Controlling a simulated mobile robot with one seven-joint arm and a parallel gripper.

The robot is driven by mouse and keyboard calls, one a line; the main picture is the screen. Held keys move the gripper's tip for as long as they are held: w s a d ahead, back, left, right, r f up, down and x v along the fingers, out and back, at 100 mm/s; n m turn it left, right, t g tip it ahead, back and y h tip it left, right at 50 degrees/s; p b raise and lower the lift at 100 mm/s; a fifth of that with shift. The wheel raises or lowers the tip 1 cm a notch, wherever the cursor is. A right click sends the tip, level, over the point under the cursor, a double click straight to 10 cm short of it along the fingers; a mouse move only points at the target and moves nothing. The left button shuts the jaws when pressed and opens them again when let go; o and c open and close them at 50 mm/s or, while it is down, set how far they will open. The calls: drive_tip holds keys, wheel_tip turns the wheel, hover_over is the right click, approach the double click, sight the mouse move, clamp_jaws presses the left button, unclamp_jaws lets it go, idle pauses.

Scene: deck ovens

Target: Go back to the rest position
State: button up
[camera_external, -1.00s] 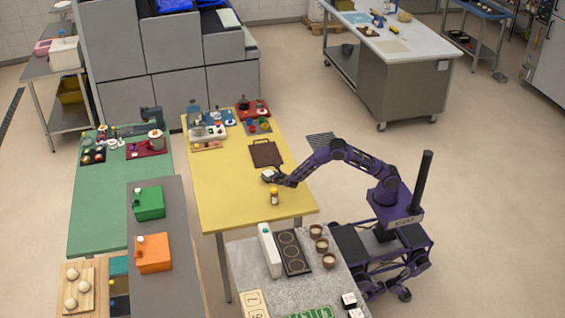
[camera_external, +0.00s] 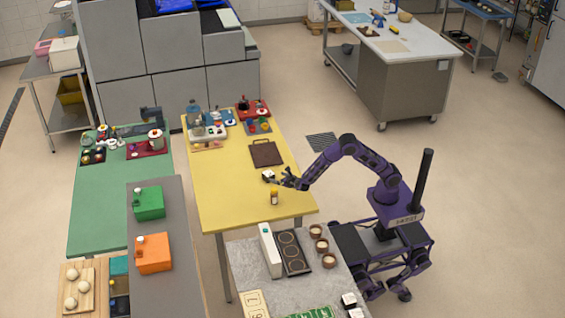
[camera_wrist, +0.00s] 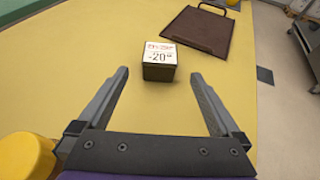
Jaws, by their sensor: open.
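My gripper (camera_external: 286,178) is open and empty above the yellow table (camera_external: 224,188), near its right edge. In the wrist view its two fingers (camera_wrist: 160,98) stand wide apart. A small dark block with a white "-20" label on top (camera_wrist: 160,60) sits on the table just beyond the fingertips, apart from them. The block also shows in the external view (camera_external: 268,175), just left of the gripper.
A brown board with a handle (camera_external: 265,153) lies behind the block. A yellow-capped bottle (camera_external: 274,197) stands close to the gripper on the near side. A grey counter (camera_external: 250,290) with a black hob (camera_external: 292,252) is in front. Open floor lies right of the table.

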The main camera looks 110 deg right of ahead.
drive_tip(key=shift+v, duration=1)
drive_tip(key=shift+r, duration=0.1)
